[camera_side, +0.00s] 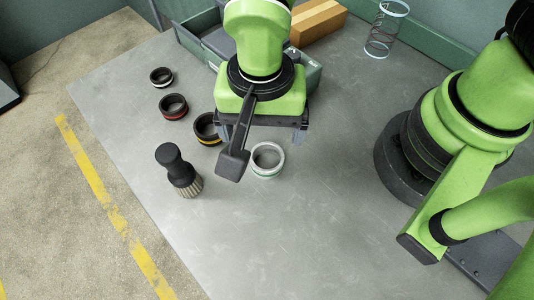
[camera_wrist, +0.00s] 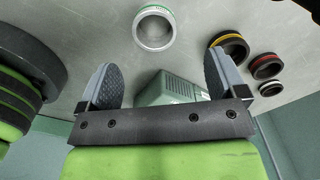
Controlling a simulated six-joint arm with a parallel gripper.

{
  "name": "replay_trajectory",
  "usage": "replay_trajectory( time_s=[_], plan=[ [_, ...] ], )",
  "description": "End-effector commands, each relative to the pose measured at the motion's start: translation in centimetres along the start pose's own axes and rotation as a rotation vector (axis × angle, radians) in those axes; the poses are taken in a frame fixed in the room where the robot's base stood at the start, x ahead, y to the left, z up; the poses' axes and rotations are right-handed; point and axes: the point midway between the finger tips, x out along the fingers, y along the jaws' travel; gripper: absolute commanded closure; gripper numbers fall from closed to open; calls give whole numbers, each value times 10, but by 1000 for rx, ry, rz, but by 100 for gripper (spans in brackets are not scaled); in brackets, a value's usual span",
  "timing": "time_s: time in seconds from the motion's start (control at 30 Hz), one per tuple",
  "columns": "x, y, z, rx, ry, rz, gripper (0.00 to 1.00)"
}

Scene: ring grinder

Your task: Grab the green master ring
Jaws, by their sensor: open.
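The green master ring is a pale metal ring (camera_side: 268,174) with a green band low on its wall. It lies on the grey table just in front of my gripper in the side view. In the wrist view the ring (camera_wrist: 153,45) is at the top, a little left of centre, beyond the fingertips and not between them. My gripper (camera_side: 262,134) is above the table and points down. It is open and empty, its two dark padded fingers wide apart in the wrist view (camera_wrist: 160,78). The ring is fully visible and nothing touches it.
A yellow-banded ring (camera_side: 206,128), a red-banded ring (camera_side: 173,106) and a black ring (camera_side: 161,77) lie left of my gripper. A black-handled brush (camera_side: 179,171) stands nearby. The front table is clear.

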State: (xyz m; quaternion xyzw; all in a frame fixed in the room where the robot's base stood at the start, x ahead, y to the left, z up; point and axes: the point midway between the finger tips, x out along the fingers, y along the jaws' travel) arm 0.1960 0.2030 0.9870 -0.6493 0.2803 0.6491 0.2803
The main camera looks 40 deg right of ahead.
Motion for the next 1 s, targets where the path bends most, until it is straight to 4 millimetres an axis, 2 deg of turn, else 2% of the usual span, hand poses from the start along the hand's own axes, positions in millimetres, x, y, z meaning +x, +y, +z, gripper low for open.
replay_trajectory(
  time_s=[0.1,0.33,0.6,0.93,1.0],
  plan=[
    [18,1,0,-1,0,5,10],
    [36,3,0,0,0,3,10],
    [73,7,1,0,-1,3,10],
    [80,7,2,0,-2,-1,10],
    [80,7,2,0,-2,0,26]
  ],
)
